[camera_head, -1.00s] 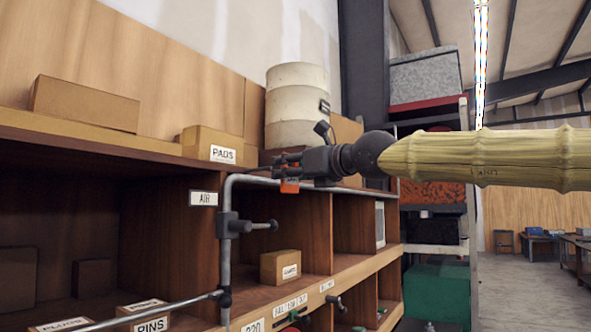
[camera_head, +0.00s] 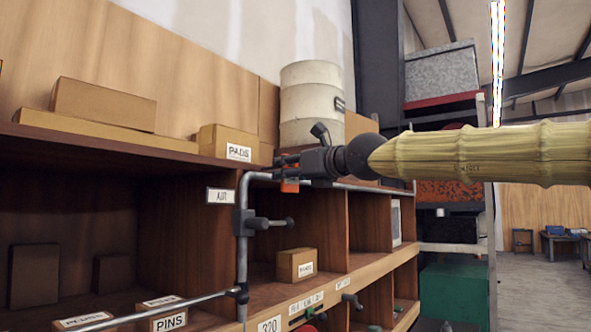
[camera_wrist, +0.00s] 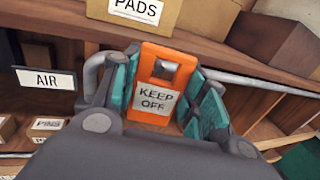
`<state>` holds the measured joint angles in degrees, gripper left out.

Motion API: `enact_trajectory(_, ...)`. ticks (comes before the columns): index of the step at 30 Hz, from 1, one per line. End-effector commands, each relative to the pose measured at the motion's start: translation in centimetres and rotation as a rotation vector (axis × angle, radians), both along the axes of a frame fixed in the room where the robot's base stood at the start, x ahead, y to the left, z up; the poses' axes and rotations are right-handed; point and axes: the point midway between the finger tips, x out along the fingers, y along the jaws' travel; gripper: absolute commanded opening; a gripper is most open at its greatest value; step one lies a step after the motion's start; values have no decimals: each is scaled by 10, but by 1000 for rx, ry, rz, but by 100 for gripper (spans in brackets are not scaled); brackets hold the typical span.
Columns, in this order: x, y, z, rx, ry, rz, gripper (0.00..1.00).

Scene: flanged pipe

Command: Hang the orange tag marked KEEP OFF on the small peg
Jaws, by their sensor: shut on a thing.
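The orange tag (camera_wrist: 157,67) marked KEEP OFF is between the teal finger pads of my gripper (camera_wrist: 160,88) in the wrist view. My gripper is shut on it. In the head view only a small part of the orange tag (camera_head: 290,186) shows below my gripper (camera_head: 288,168), which points left by the upper bend of a grey pipe (camera_head: 242,205). A small dark peg (camera_head: 282,222) with a rounded end juts right from a clamp (camera_head: 246,224) on the upright pipe, below the tag. I cannot tell whether the tag touches the pipe.
The pipe's horizontal run (camera_wrist: 240,80) passes behind my gripper. A PADS box (camera_head: 228,142) and a pale drum (camera_head: 311,105) stand on the shelf top. An AIR label (camera_head: 220,196) is left of the pipe. A PINS box (camera_head: 168,318) sits lower left, near another bar (camera_head: 190,303).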

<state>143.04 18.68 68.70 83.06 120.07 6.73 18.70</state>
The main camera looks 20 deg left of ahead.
Motion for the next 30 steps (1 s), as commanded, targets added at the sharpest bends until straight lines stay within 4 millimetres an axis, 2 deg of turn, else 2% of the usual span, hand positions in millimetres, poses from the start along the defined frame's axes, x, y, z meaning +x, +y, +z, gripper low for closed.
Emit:
enact_trajectory(18, 9, 25, -5, 0, 0, 0, 27)
enact_trajectory(30, 11, 31, -9, 0, 0, 0, 27)
